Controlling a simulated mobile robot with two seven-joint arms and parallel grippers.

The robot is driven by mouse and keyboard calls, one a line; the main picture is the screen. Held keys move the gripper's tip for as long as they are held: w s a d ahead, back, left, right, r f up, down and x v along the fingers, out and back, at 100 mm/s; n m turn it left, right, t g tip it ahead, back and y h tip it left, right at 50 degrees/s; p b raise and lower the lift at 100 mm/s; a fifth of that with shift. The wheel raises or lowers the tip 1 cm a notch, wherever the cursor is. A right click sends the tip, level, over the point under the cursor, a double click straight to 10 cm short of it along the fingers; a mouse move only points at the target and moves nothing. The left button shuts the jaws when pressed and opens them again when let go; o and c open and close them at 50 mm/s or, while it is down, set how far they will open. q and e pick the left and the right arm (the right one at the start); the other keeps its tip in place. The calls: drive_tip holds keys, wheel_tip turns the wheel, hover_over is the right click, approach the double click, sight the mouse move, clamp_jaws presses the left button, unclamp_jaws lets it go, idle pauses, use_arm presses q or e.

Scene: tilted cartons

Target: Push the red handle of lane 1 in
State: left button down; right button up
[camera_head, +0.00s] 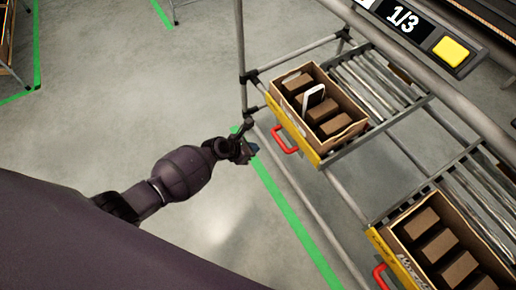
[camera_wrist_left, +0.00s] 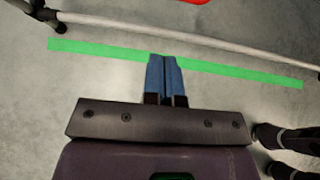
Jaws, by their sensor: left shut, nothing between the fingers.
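A red handle (camera_head: 284,139) sits on the yellow front of the upper-left lane of the rack. A second red handle (camera_head: 380,277) sits on the lower-right lane; I see no lane number on either. My left gripper (camera_head: 251,151) is shut and empty, apart from the nearer red handle and to its left in the head view. In the left wrist view the blue fingers (camera_wrist_left: 165,62) are together above the floor, and part of a red handle (camera_wrist_left: 196,2) shows at the top edge. My right gripper is not in view.
A carton (camera_head: 318,108) of brown boxes with a white card stands tilted in the upper-left lane. Another carton (camera_head: 440,245) stands in the lower-right lane. A display reading 1/3 (camera_head: 403,18) with a yellow button (camera_head: 452,51) is above.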

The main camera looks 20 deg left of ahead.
use_arm(q)
drive_tip(key=p+v, duration=0.1)
drive_tip(key=v, duration=0.2)
drive_tip(key=shift+s+a+r, duration=0.2)
drive_tip(key=shift+s, duration=0.05)
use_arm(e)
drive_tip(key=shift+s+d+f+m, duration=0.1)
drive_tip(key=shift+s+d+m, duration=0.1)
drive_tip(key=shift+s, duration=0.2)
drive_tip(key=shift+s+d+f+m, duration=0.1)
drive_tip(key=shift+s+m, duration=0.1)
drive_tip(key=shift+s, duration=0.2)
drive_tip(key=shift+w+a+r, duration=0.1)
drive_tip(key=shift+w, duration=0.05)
